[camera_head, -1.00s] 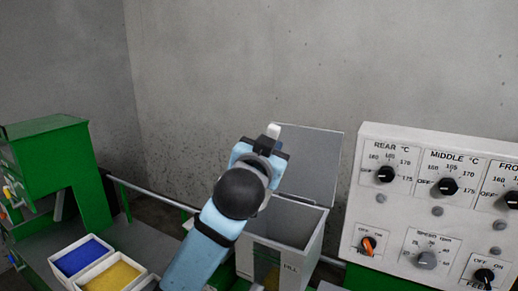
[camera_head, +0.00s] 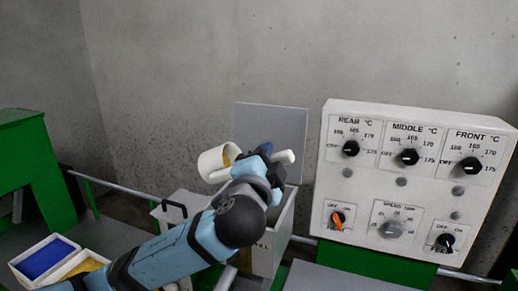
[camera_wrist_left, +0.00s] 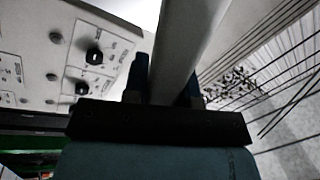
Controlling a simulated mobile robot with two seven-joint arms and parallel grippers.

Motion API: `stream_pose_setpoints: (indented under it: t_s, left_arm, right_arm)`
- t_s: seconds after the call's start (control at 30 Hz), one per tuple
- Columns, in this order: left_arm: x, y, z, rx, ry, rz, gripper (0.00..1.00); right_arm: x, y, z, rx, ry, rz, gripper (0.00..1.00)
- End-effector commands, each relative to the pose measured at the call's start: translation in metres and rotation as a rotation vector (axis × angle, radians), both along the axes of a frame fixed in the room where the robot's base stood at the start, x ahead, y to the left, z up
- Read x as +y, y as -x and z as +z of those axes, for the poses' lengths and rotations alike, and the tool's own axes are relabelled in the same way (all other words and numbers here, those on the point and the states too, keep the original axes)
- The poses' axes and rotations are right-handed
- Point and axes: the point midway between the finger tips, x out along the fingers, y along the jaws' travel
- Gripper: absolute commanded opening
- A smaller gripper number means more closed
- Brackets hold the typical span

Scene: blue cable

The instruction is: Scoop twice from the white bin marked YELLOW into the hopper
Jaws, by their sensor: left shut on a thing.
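My left gripper (camera_head: 266,160) is shut on the handle of a white scoop (camera_head: 213,165). The scoop's cup is to the left of the gripper, raised and tilted, with yellow showing at its right side. The handle end sticks out to the right. In the left wrist view the pale handle (camera_wrist_left: 187,45) runs between the fingers. The hopper (camera_head: 283,226) stands behind and below the gripper, its grey lid (camera_head: 272,132) raised. My arm hides part of the hopper and its opening. The white bin with yellow contents (camera_head: 87,267) is at lower left, partly covered by my arm; no marking is readable.
A white bin with blue contents (camera_head: 43,258) stands left of the yellow one. A white control panel (camera_head: 408,190) with knobs is close on the right. A metal rail (camera_head: 120,190) runs behind the bins. Green machinery (camera_head: 28,160) stands at far left.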

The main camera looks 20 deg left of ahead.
Motion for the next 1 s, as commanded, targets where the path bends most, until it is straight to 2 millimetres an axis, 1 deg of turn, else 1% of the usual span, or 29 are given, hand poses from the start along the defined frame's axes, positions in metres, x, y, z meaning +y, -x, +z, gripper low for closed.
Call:
stream_pose_setpoints:
  t_s: [0.03,0.33,0.6,0.8,1.0]
  left_arm:
    - [-0.002,0.0,-0.006,0.002,-0.032,0.001,0.0]
    - [-0.015,-0.001,-0.032,0.014,-0.222,-0.002,0.0]
    - [-0.025,-0.001,-0.056,0.025,-0.408,-0.002,0.0]
    - [-0.029,-0.001,-0.07,0.031,-0.528,-0.002,0.0]
    - [-0.031,-0.002,-0.077,0.035,-0.588,-0.001,0.0]
  right_arm:
    - [0.0,0.0,-0.002,0.0,-0.001,0.001,0.37]
    - [0.001,0.0,-0.005,0.001,-0.001,0.003,0.37]
    - [0.001,0.0,-0.004,0.001,-0.001,0.003,0.37]
    - [0.001,0.0,-0.001,-0.001,0.0,0.004,0.37]
    - [0.0,-0.001,0.0,-0.002,0.001,0.001,0.37]
